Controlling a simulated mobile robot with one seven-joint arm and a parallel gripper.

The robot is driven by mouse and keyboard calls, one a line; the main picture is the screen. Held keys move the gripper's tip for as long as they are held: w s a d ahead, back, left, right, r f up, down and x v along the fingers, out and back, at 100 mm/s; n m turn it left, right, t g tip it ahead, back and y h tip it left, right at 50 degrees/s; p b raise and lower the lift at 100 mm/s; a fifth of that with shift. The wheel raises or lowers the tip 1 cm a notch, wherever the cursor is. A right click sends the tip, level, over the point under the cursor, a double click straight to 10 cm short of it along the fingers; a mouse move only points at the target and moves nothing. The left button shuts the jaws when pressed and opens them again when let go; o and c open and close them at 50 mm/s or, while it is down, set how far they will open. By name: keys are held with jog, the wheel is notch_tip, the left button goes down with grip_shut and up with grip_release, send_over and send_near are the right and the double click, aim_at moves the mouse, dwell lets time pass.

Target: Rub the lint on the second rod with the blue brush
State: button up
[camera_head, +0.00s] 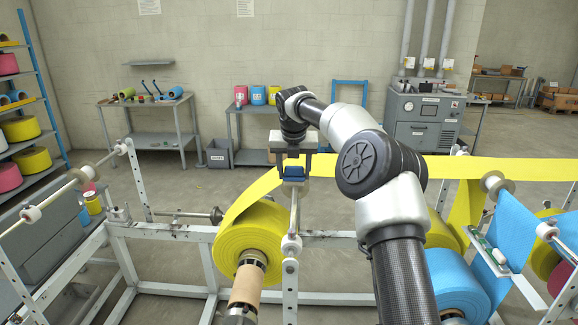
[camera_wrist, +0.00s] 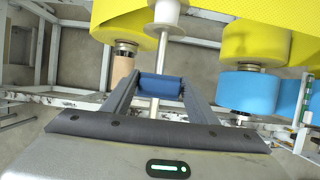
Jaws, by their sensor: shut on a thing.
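My gripper (camera_head: 293,172) is shut on the blue brush (camera_head: 294,170), which lies crosswise between the two fingers. In the wrist view the brush (camera_wrist: 161,86) sits between the fingers of my gripper (camera_wrist: 160,90), over a thin metal rod (camera_wrist: 155,109). In the head view this rod (camera_head: 294,212) runs from under the brush to a white collar on an upright. I cannot tell whether the brush touches it. Another rod (camera_head: 75,183) with white collars is at the left. No lint can be made out at this size.
A large yellow roll (camera_head: 240,240) stands close left of the rod, its yellow web (camera_head: 500,168) passing right behind my arm. Blue cloth (camera_head: 510,235) and a blue roll (camera_head: 455,280) are at the right. White frame beams (camera_head: 170,232) run below. A shelf of rolls stands far left.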

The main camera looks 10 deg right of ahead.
aim_at(294, 184)
jog(key=shift+s+d+f, duration=0.1)
jog(key=shift+s+f, duration=0.05)
jog(key=shift+f, duration=2.75)
jog(key=shift+f, duration=0.95)
jog(key=shift+s+f+b, duration=0.1)
jog(key=shift+s+b, duration=0.4)
jog(key=shift+b, duration=0.2)
jog(key=shift+s+a+b, duration=0.2)
jog(key=shift+s, duration=0.35)
jog(key=shift+s+a+b, duration=0.15)
jog(key=shift+s+b, duration=0.05)
jog(key=shift+s, duration=0.35)
jog(key=shift+s+a+b, duration=0.2)
jog(key=shift+s+b, duration=0.15)
jog(key=shift+s, duration=0.7)
jog(key=shift+s+a+b, duration=0.2)
jog(key=shift+s+b, duration=0.15)
jog(key=shift+s, duration=0.7)
jog(key=shift+s+a, duration=0.2)
jog(key=shift+s, duration=0.7)
jog(key=shift+s+a, duration=0.15)
jog(key=shift+s, duration=0.7)
jog(key=shift+s+a, duration=0.2)
jog(key=shift+s, duration=0.7)
jog(key=shift+r+p, duration=0.2)
jog(key=shift+p, duration=0.15)
